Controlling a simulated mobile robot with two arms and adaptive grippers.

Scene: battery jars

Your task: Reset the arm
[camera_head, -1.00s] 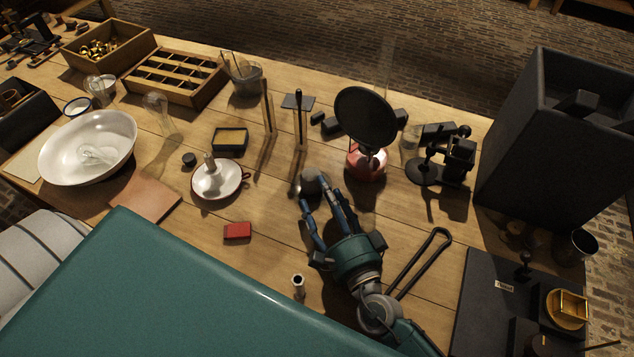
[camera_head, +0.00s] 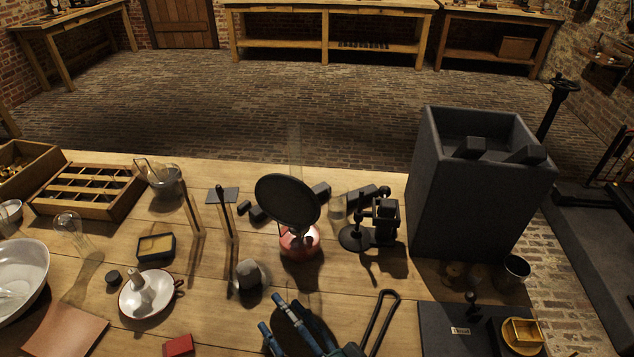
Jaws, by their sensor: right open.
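My right gripper (camera_head: 272,315) is at the bottom middle of the head view, its blue fingers apart and nothing between them. Its wrist and arm run off the bottom edge. A dark grey rounded piece (camera_head: 249,276) stands on the wooden table just beyond the fingertips, apart from them. My left gripper is not in view.
A red burner with a black round disc (camera_head: 287,203) above it stands beyond the gripper. A black long-handled tool (camera_head: 380,318) lies right of it. A white candle dish (camera_head: 146,295) and red block (camera_head: 178,345) are to the left. A tall grey bin (camera_head: 480,190) stands at right.

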